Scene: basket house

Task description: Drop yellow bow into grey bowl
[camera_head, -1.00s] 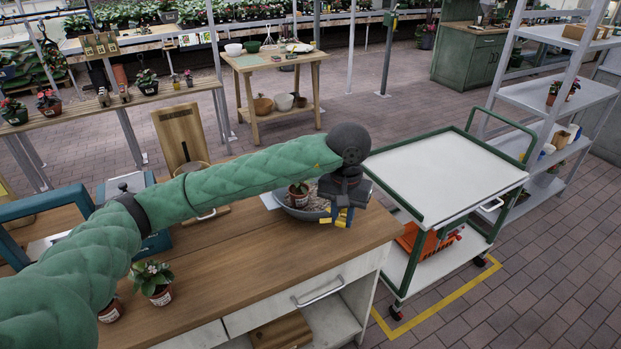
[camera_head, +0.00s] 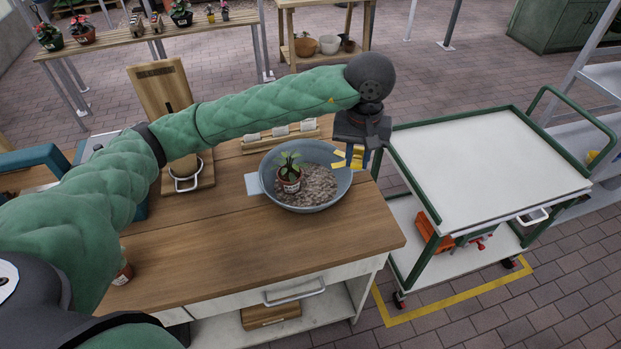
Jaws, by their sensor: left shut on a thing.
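My left gripper (camera_head: 357,160) is shut on the yellow bow (camera_head: 340,160), in the camera_head view. It holds the bow at the right rim of the grey bowl (camera_head: 299,206), on the picture's right part of the wooden workbench. The fingers partly hide the bow, and I cannot tell how high it is above the rim. The bowl holds grey-brown soil or gravel and a small potted plant (camera_head: 289,178). My right gripper is not in view.
A white-topped green cart (camera_head: 480,165) stands just right of the bench. A wooden board (camera_head: 165,95) with a metal-handled piece and a white-labelled rack (camera_head: 280,135) stand behind the bowl. The bench front (camera_head: 230,235) is mostly clear.

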